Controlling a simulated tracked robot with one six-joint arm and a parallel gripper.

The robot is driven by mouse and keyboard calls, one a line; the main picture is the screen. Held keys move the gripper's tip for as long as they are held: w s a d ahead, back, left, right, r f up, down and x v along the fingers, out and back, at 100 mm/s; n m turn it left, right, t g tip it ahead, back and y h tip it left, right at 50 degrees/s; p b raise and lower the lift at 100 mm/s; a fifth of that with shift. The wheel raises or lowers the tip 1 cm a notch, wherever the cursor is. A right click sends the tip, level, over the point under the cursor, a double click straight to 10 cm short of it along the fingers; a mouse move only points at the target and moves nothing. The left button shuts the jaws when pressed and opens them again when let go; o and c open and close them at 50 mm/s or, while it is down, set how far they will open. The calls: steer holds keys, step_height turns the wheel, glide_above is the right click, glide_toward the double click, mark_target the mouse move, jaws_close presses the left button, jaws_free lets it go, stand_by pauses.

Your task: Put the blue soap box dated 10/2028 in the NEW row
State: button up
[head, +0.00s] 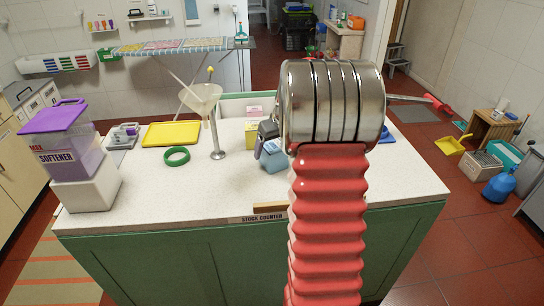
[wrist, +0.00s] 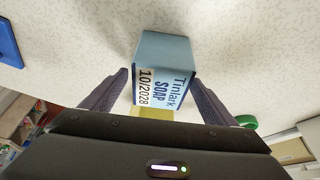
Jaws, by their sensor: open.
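The blue soap box (wrist: 165,55) is in the wrist view, with "Tinlark SOAP" and "10/2028" printed on its label side. It also shows in the head view (head: 274,160) on the speckled counter, partly hidden by my arm. My gripper (wrist: 160,78) is open, with one finger on each side of the box's labelled end. I cannot tell whether the fingers touch it. In the head view the dark gripper (head: 267,141) is mostly behind my arm. I cannot make out a row marked NEW.
On the stock counter (head: 150,195) stand a funnel on a stand (head: 216,140), a green ring (head: 176,156), a yellow tray (head: 171,134) and a softener container (head: 75,150). A yellow box (head: 250,132) and a pink box (head: 254,110) are behind the blue box. The front left counter is clear.

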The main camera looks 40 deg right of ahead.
stand_by(0.3)
steer(key=c, duration=1.5)
steer(key=shift+r, duration=5.05)
